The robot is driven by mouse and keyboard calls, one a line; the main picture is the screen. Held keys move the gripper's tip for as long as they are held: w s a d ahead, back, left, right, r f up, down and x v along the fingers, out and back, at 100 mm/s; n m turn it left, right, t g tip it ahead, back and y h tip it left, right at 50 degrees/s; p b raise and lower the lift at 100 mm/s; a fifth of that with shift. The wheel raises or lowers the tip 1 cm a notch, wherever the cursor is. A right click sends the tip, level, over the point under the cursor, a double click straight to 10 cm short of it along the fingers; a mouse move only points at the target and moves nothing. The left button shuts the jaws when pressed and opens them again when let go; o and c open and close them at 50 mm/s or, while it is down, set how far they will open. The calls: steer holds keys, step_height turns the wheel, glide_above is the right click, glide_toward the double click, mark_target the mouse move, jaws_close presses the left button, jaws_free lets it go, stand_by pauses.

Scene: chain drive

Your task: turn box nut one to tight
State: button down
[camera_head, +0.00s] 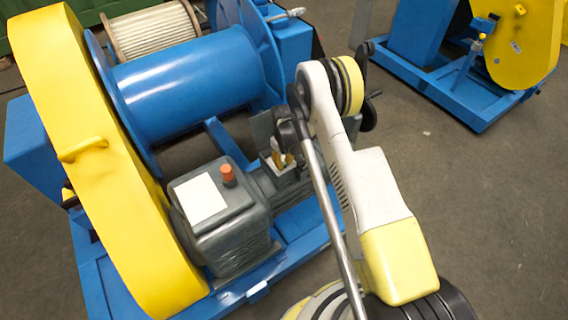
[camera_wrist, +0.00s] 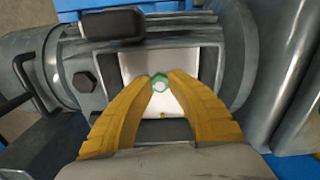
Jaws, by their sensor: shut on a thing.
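Box nut one, a small green hex nut (camera_wrist: 159,84) with a pale centre, sits on the white inside of the grey motor's open terminal box (camera_wrist: 208,62) in the wrist view. My gripper (camera_wrist: 160,76) has its two yellow fingers closed around the nut, one tip on each side. In the head view my gripper (camera_head: 285,158) reaches down to the box on the motor (camera_head: 262,182). The nut is hidden there behind my gripper and arm. How far the nut is turned cannot be told.
A dark block (camera_wrist: 112,24) overhangs the box's upper left edge. A dark hex bolt (camera_wrist: 84,82) sits left of the box. The gearbox (camera_head: 228,225), blue drum (camera_head: 190,82) and yellow chain guard (camera_head: 105,160) stand close by. Floor at the right (camera_head: 455,200) is clear.

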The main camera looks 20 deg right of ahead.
mark_target(284, 164)
steer(key=m, duration=0.4)
steer(key=shift+m, duration=0.3)
steer(key=m, duration=0.4)
steer(key=shift+m, duration=0.3)
steer(key=m, duration=0.9)
steer(key=shift+m, duration=0.3)
steer(key=c, duration=1.3)
jaws_free()
steer(key=shift+o, duration=0.2)
step_height(284, 164, up, 12)
